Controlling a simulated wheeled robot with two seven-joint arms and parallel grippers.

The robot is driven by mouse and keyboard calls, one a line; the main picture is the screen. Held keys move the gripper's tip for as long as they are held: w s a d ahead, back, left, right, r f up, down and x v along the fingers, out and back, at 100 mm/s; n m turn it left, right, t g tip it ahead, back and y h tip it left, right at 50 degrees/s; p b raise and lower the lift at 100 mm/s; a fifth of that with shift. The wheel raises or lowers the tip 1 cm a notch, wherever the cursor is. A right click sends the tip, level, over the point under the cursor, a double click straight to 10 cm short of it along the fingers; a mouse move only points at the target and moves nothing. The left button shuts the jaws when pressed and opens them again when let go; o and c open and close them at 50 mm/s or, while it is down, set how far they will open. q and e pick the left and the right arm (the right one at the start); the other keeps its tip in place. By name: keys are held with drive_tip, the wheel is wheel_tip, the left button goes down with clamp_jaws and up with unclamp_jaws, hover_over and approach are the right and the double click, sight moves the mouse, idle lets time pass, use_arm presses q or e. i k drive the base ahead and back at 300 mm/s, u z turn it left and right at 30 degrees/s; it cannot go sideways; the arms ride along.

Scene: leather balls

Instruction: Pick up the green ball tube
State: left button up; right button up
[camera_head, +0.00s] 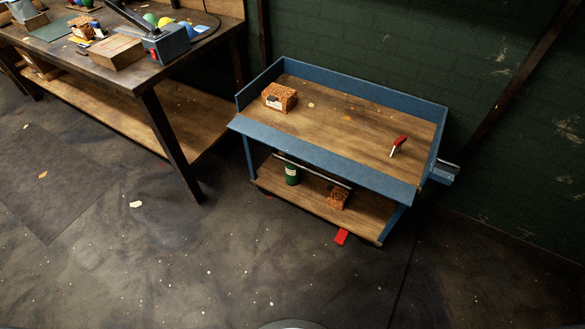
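A small green cylinder with a pale top, which looks like the green ball tube (292,174), stands upright on the lower shelf of the blue cart. It is towards the left of that shelf, close to a thin pale bar that runs along the shelf. The cart's top deck is above it. Neither of my grippers is in view.
The blue cart (310,150) has a cork-like block (279,97) and a red-handled tool (398,145) on top. Another cork-like block (338,199) lies on the lower shelf. A cluttered workbench (152,85) stands at the upper left.

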sight(291, 173)
drive_tip(key=z, duration=2)
drive_tip(key=i, duration=1.4)
drive_tip(key=u, duration=0.45)
